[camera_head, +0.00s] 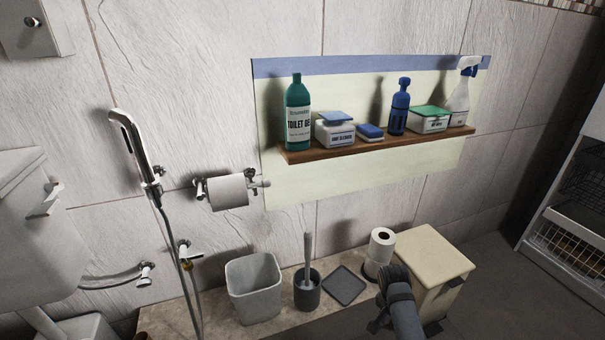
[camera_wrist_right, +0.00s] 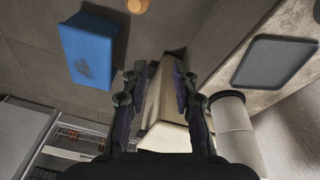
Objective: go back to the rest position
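My right gripper (camera_head: 393,283) is low in the head view, in front of the cream stool (camera_head: 433,258) and just right of the toilet roll on its stand (camera_head: 381,250). In the right wrist view the two fingers of this gripper (camera_wrist_right: 161,82) stand apart with nothing held between them. The cream stool (camera_wrist_right: 163,137) shows behind and between the fingers, and the toilet roll (camera_wrist_right: 235,130) is just right of them. My left gripper is in neither view.
A wooden shelf (camera_head: 375,146) with bottles and boxes is on the wall. Below stand a bin (camera_head: 254,290), a toilet brush (camera_head: 307,285) and a dark square tray (camera_head: 345,286). A blue box (camera_wrist_right: 90,48) lies on the floor. A white rack (camera_head: 566,240) stands right.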

